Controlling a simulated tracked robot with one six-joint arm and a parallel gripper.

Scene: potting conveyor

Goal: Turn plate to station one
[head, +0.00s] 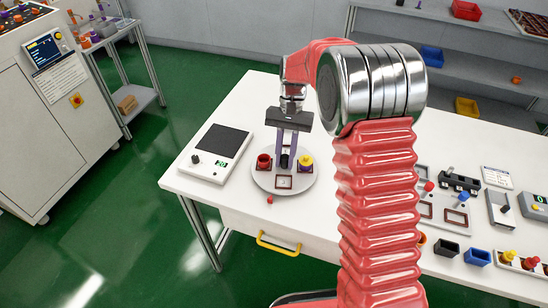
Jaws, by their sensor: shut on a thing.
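The round grey plate (262,181) lies on the white table in the head view. A red cup (264,161) stands at its left and a yellow piece with a purple top (305,164) at its right. A framed square station (284,182) at its front is empty. My gripper (287,157) points down over the plate's middle, its purple fingers shut on a dark centre post (285,162). The fingers partly hide the post and the plate's far side. A small red marker (270,199) is on the table in front of the plate.
A white device with a dark top (217,146) stands left of the plate. My red arm hides part of the table on the right. Beyond it are a grey panel (430,211), a black bin (445,247) and a blue bin (477,257). A drawer with a yellow handle (279,245) is in front.

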